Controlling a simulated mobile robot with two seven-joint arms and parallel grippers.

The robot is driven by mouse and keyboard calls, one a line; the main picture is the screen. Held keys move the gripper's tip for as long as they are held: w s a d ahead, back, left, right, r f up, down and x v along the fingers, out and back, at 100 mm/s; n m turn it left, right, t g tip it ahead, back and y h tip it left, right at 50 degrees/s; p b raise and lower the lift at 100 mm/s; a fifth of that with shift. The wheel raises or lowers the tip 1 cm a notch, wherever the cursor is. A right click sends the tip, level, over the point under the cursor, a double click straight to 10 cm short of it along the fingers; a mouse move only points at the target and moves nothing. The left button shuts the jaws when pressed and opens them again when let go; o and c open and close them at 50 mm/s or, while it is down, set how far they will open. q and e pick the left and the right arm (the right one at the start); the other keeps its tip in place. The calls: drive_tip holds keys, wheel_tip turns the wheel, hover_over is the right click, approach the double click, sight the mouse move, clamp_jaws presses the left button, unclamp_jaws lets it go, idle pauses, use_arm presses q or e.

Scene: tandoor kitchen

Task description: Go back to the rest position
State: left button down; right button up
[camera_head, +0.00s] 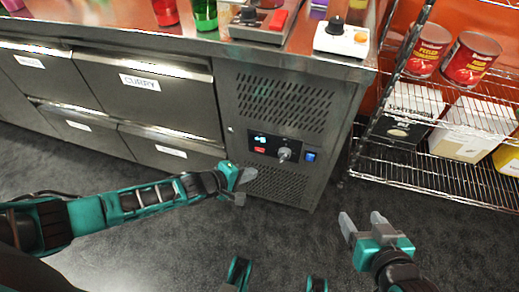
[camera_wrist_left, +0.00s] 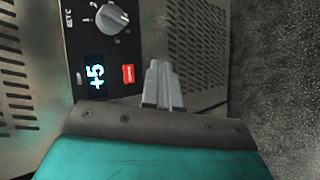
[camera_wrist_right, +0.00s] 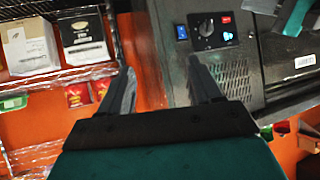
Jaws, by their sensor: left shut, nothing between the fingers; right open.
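My left gripper (camera_head: 243,184) is shut and empty. It is in front of the lower part of the fridge's control panel (camera_head: 274,147). In the left wrist view its closed fingers (camera_wrist_left: 160,84) show beside the red switch (camera_wrist_left: 128,74) and the lit display (camera_wrist_left: 96,78). My right gripper (camera_head: 362,224) is open and empty above the dark floor, right of the fridge unit. In the right wrist view its fingers (camera_wrist_right: 160,88) are spread apart, with the shelf and the fridge panel beyond them.
A steel counter with drawers (camera_head: 150,89) runs along the back left. A wire rack (camera_head: 440,168) at the right holds cans (camera_head: 469,59) and boxes (camera_head: 412,108). Two boxes with knobs (camera_head: 343,39) stand on the counter. The grey floor (camera_head: 200,240) in front is clear.

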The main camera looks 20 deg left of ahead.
idle(0.3)
use_arm(q)
drive_tip(key=s+d+r+m, duration=0.7)
drive_tip(key=s+d+m, duration=0.1)
drive_tip(key=s+a+r+m+t+y, duration=0.1)
drive_tip(key=s+a+r+m+y, duration=0.35)
drive_tip(key=s+a+m, duration=0.35)
drive_tip(key=w+a+r+n+p, duration=0.1)
drive_tip(key=a+r+p, duration=0.2)
drive_tip(key=r+p, duration=0.7)
drive_tip(key=p, duration=0.4)
drive_tip(key=shift+w+p, duration=0.2)
drive_tip(key=shift+p, duration=0.2)
use_arm(e)
drive_tip(key=s+d+r+h, duration=0.1)
drive_tip(key=s+d+r, duration=0.1)
drive_tip(key=r, duration=0.6)
drive_tip(key=shift+d+r, duration=0.3)
drive_tip(key=shift+d, duration=0.6)
use_arm(q)
drive_tip(key=shift+a, duration=0.1)
use_arm(e)
drive_tip(key=shift+c, duration=0.5)
